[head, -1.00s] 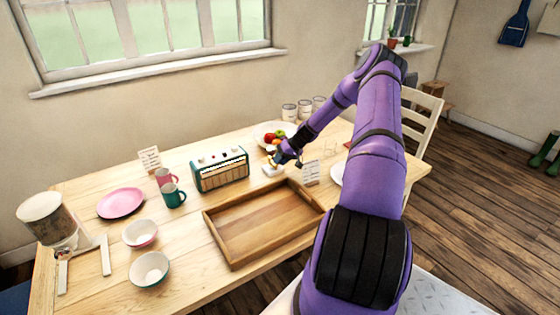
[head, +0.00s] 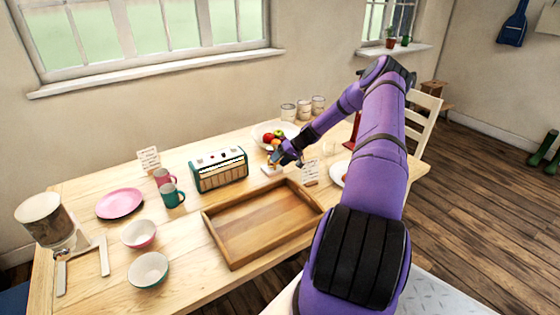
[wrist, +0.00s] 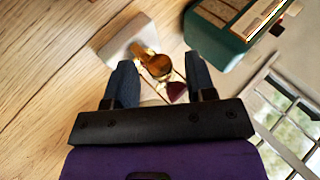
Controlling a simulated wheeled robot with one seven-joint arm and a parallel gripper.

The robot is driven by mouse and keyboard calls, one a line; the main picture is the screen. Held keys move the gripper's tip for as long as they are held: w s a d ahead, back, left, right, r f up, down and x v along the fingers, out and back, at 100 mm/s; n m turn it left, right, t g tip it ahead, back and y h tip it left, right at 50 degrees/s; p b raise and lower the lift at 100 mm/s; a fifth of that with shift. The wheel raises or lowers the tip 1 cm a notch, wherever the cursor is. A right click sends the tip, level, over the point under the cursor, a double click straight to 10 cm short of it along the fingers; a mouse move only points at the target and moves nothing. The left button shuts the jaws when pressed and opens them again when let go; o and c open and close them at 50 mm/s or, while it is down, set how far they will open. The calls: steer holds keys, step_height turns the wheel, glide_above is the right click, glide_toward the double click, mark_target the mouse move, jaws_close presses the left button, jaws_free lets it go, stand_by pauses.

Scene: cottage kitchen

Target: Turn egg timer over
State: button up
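The egg timer (wrist: 157,67) shows between my fingers in the wrist view, with gold-coloured fittings, thin posts and a dark reddish patch at its near end. It slants in the picture, its far end over a small white block or tile (wrist: 123,37); whether it touches that is unclear. My gripper (wrist: 160,82) has its fingers apart on either side of the timer, with a gap showing on the right side. In the head view my gripper (head: 286,158) is beside the white tile (head: 271,169), and the timer is too small to make out clearly.
A teal radio (head: 219,169) stands left of my gripper. A fruit plate (head: 290,127) is behind it, a small card (head: 310,172) to its right, and a wooden tray (head: 232,258) in front. Mugs, bowls and a pink plate (head: 120,203) are farther left.

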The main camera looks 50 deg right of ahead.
steer(key=v, duration=1)
steer(key=shift+s+d+r, duration=0.2)
steer(key=shift+d+r, duration=0.05)
stand_by(0.5)
